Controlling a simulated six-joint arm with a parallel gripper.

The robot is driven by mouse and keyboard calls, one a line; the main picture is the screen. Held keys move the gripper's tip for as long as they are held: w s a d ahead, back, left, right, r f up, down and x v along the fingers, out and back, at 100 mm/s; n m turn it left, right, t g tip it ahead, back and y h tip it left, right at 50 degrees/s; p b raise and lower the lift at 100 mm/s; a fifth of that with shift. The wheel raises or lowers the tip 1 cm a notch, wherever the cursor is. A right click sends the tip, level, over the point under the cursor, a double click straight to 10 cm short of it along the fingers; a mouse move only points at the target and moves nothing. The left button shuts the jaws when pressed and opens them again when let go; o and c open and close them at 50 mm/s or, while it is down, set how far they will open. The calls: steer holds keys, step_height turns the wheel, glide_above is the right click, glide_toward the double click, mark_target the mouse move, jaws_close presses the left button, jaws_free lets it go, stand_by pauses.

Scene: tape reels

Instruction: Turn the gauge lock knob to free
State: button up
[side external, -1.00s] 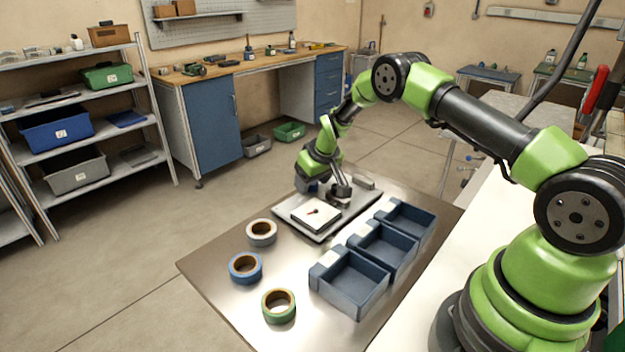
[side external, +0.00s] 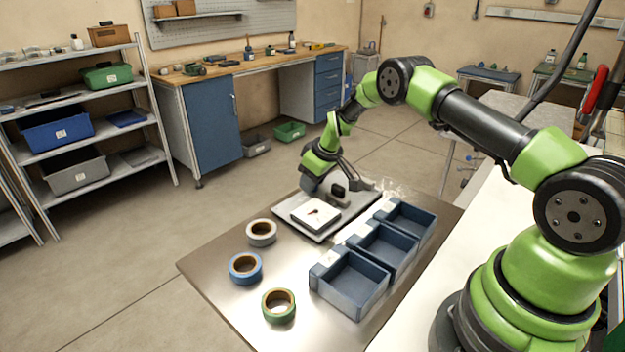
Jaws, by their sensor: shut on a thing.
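The gauge (side external: 315,213) is a white square block with a small dark and reddish pointer on its top. It sits on a pale grey plate (side external: 291,226) at the far side of the steel table. My gripper (side external: 341,196) is low over the plate, just behind and to the right of the gauge, and is shut on the lock knob. The knob is hidden by the gripper, so its angle cannot be told.
Three blue open bins (side external: 352,282) stand in a row right of the plate and look empty.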

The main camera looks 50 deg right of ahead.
steer(key=shift+n+y, duration=0.3)
steer(key=shift+n, duration=0.4)
steer(key=o, duration=0.9)
steer(key=v, duration=1)
